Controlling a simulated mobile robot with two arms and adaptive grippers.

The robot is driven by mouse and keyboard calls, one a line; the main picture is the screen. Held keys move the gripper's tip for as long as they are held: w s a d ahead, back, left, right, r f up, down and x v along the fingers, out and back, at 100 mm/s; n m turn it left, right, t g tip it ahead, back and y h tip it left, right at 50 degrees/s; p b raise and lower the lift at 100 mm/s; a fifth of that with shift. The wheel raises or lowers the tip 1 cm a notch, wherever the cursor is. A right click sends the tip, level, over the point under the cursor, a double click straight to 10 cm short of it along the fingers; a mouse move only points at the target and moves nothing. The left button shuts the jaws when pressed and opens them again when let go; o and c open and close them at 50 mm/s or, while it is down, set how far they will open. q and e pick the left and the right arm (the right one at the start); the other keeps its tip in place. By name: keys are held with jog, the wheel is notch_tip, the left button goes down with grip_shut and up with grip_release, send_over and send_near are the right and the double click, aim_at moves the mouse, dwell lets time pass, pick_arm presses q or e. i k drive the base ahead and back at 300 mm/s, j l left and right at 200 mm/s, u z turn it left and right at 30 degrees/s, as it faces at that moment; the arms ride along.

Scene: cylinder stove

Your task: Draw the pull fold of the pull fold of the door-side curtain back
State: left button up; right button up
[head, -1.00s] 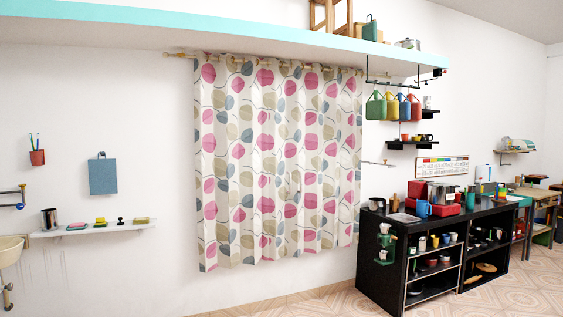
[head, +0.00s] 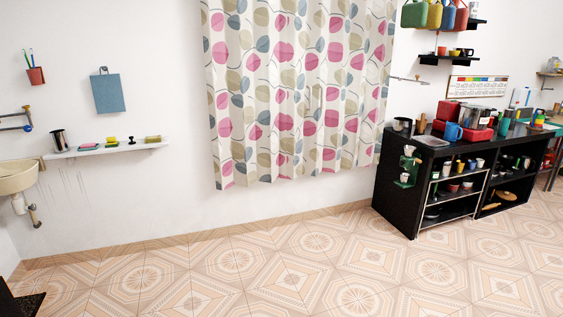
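The curtain (head: 295,95) hangs on the wall in the middle of the head view. It is white with pink, grey-blue and beige leaf shapes and hangs in vertical folds. It is drawn across its whole width, and its lower hem hangs above the floor. Its top and rod are out of the picture. I cannot tell from this view which fold is the pull fold or which side the door is on. Neither of my grippers shows in the head view.
A black open-shelf unit (head: 388,187) crowded with cups and boxes stands right of the curtain. A white wall shelf (head: 128,146) and a basin (head: 18,178) are on the left. A blue bag (head: 108,93) hangs above the shelf. The tiled floor (head: 240,262) in front is clear.

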aim_at(300, 13)
jog(key=i, duration=2.35)
jog(key=i+u, duration=0.15)
jog(key=i, duration=0.45)
jog(key=i+l+u, duration=0.15)
jog(key=i, duration=0.45)
jog(key=i+l+u, duration=0.1)
jog(key=i+l, duration=0.15)
jog(key=i, duration=0.3)
